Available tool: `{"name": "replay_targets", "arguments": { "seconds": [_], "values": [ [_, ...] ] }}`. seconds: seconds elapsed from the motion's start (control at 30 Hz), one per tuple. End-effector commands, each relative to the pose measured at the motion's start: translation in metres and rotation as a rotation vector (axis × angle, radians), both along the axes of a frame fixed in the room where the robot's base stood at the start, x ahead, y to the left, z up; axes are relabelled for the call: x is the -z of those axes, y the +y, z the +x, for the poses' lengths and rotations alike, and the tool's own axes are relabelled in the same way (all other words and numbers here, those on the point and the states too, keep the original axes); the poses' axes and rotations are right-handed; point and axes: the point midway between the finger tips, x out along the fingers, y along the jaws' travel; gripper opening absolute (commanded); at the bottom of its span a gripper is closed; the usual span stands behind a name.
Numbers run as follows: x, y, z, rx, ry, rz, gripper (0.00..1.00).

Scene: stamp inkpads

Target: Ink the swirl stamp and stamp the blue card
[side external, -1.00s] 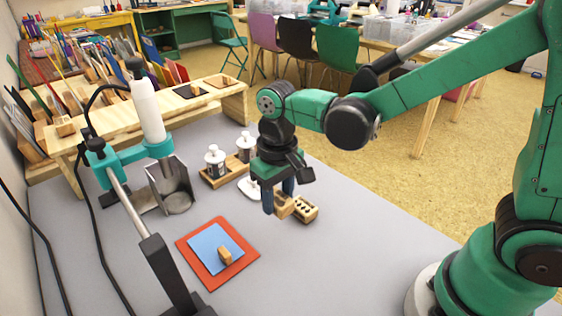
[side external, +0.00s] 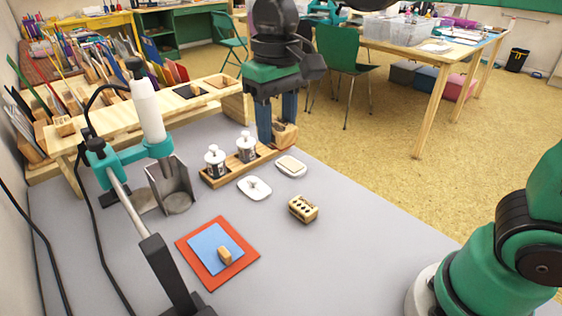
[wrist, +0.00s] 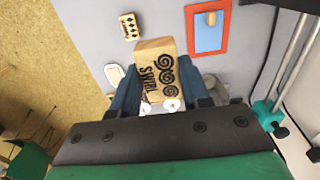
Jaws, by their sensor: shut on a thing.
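My gripper (side external: 277,132) is shut on a wooden block stamp (side external: 284,137) at the back of the grey table, by the bottle tray; I cannot tell its exact height. In the wrist view the stamp (wrist: 158,72), marked with dark swirls and the word SWIRLS, sits between the fingers (wrist: 160,88). The blue card (side external: 207,241) lies on a red-orange mat (side external: 238,276) at the front left, with a small wooden piece (side external: 225,256) on it. A white oval dish with a knob (side external: 254,188) and a pale-topped pad (side external: 291,166) lie in front of the gripper.
A wooden block with dark marks (side external: 303,208) lies right of the dish. Two white-capped bottles (side external: 215,162) stand in a wooden tray (side external: 228,174). A teal-and-white stand (side external: 150,120) and a wooden bench (side external: 120,115) are at the left.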

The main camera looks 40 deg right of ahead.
Motion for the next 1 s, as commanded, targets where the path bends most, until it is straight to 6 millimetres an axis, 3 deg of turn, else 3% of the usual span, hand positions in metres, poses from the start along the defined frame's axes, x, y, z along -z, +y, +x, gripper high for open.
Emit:
{"name": "replay_targets", "arguments": {
  "seconds": [0.07,0.1,0.2,0.23,0.33,0.5,0.67,0.8,1.0],
  "values": [
    [0.0,0.0,0.0,0.0,0.0,0.0,0.0],
    [0.0,0.0,0.0,0.0,0.0,0.0,0.3],
    [0.0,0.0,0.0,0.0,0.0,0.0,0.01],
    [0.0,0.0,0.0,0.0,0.0,0.0,0.36],
    [0.0,0.0,0.0,0.0,0.0,0.0,0.08],
    [0.003,-0.004,0.007,0.002,0.0,0.0,0.08],
    [0.019,-0.026,0.039,0.008,0.0,0.0,0.07],
    [0.047,-0.062,0.075,0.01,0.0,0.0,0.07],
    [0.088,-0.115,0.108,0.007,0.0,0.0,0.07]
  ]
}}
